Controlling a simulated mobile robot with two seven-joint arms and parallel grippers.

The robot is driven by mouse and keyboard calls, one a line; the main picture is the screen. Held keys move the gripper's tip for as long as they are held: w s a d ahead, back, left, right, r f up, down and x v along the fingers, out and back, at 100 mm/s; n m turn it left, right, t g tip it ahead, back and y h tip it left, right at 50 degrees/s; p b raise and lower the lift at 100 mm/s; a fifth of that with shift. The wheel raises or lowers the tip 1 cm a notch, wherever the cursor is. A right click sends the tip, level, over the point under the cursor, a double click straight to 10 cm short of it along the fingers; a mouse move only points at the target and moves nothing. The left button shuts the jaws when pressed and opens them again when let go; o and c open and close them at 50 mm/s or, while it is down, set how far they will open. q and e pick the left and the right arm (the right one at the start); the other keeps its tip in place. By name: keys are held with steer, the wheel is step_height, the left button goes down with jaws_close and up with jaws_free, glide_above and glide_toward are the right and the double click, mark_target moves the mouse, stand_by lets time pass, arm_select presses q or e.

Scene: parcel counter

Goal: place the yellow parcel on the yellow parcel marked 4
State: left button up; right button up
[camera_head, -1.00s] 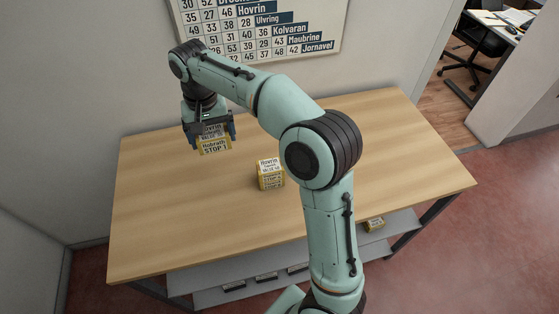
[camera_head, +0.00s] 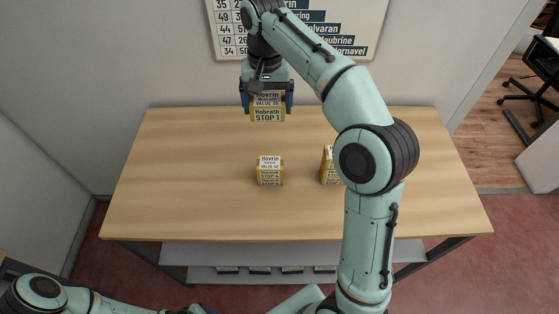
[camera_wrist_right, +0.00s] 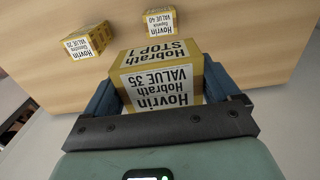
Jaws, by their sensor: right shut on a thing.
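A yellow parcel (camera_head: 267,114) with white labels, reading Hovrin, Hobrath and STOP 1, is between the fingers of my right gripper (camera_head: 267,98). It is held up in the air, over the table's back edge in the picture. In the right wrist view the held parcel (camera_wrist_right: 160,75) reads VALUE 35. A yellow parcel (camera_head: 270,171) stands on the table's middle; its small front text seems to read STOP 4. It also appears in the right wrist view (camera_wrist_right: 159,21), reading VALUE 40, apart from the held parcel. My left gripper is out of view.
Another yellow parcel (camera_head: 328,168) stands to the right, partly hidden by my right arm; the right wrist view shows it too (camera_wrist_right: 87,40). The wooden table (camera_head: 190,190) is clear at left. A number chart (camera_head: 300,30) hangs on the wall. A shelf (camera_head: 260,256) lies below.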

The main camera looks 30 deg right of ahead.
steer(key=b, duration=0.4)
glide_above(270, 163)
step_height(270, 163, down, 15)
steer(key=shift+r, duration=0.1)
steer(key=shift+w+f, duration=0.1)
steer(key=shift+f, duration=0.4)
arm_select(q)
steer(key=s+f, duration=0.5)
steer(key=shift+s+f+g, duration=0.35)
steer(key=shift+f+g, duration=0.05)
arm_select(e)
steer(key=shift+f, duration=2)
steer(key=shift+f, duration=0.15)
steer(key=o, duration=0.9)
steer(key=shift+c, duration=0.2)
